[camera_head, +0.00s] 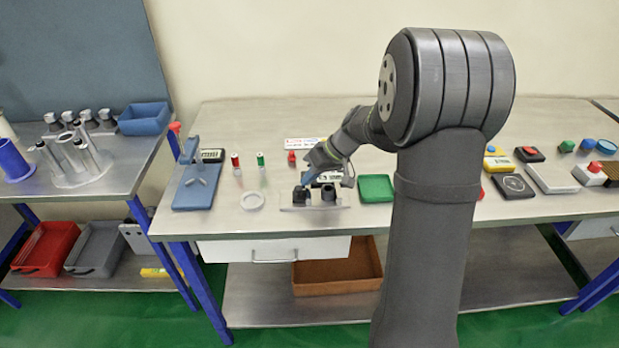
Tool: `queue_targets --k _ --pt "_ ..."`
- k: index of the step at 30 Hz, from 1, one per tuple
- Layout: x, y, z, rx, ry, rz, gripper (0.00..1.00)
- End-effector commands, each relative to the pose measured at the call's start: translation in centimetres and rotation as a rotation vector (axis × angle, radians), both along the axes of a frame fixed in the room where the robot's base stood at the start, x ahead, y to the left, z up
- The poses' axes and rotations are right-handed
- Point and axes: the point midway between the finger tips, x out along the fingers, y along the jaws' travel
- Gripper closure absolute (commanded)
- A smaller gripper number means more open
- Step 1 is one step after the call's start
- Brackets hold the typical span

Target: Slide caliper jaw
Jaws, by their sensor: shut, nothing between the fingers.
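My gripper (309,179) is at the middle of the table, low over a pale plate (287,207) that carries two dark blocks. One dark block (301,195) is just below the fingertips, and the other (328,192) is to its right. The fingers are shut and look empty; I cannot tell if they touch the block. I cannot make out a caliper for certain. A light part with a dark marking (329,176) shows behind the blocks, partly hidden by my wrist, and I cannot tell what it is.
A green tray (376,187) is right of the plate. A red-topped part (292,158) stands behind. My own arm hides the table right of the green tray. The table's front-left strip is fairly clear.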

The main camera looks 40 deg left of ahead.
Motion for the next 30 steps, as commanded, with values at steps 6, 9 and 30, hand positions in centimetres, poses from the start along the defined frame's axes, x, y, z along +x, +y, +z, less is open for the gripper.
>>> queue_targets --k 6,9,30 --pt "3.8 -1.2 0.7 0.002 -0.003 -0.006 1.00" --pt "4.3 -2.4 3.1 0.003 -0.005 -0.004 1.00" --pt "6.4 -5.8 9.0 0.000 -0.002 -0.001 1.00"
